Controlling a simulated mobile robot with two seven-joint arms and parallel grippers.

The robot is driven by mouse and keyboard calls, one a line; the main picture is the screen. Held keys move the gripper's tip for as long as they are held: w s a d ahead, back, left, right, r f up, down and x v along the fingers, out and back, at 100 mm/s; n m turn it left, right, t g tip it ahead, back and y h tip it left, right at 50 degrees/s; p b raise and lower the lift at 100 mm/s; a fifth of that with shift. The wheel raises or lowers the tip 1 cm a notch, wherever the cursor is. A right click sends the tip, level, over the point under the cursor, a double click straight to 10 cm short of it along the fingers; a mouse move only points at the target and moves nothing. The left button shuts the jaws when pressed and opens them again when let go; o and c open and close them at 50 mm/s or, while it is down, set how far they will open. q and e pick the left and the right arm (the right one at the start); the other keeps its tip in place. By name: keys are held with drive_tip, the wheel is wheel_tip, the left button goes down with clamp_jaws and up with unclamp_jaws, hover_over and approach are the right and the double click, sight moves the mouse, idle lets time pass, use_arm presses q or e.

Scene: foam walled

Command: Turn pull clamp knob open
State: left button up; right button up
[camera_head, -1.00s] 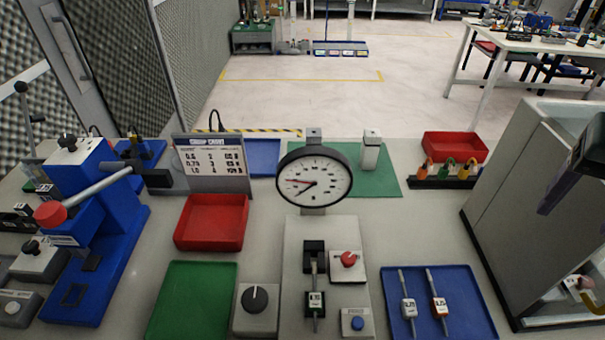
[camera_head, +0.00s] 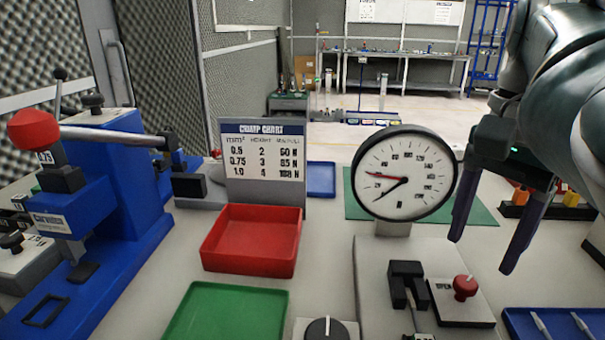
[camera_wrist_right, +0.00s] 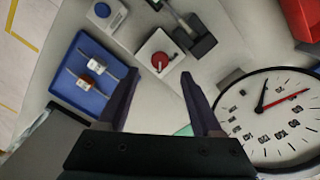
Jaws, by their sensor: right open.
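The pull clamp knob is a small red knob (camera_head: 465,287) on a white square plate marked OPEN, in the lower right of the head view. It also shows in the right wrist view (camera_wrist_right: 160,60), ahead of the fingertips. Beside it is the black clamp block (camera_head: 408,285) with a metal lead in it. The round dial gauge (camera_head: 404,175) stands behind them. My right gripper (camera_head: 482,252) is open and empty, its dark fingers pointing down above and behind the knob, apart from it. My left gripper is not in view.
A blue tray (camera_head: 560,324) with labelled leads lies right of the knob. A blue lever press (camera_head: 95,205) stands at far left.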

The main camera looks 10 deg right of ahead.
sight(466, 282)
wheel_tip(466, 282, down, 6)
drive_tip(key=shift+b, duration=0.35)
clamp_jaws()
idle(0.4)
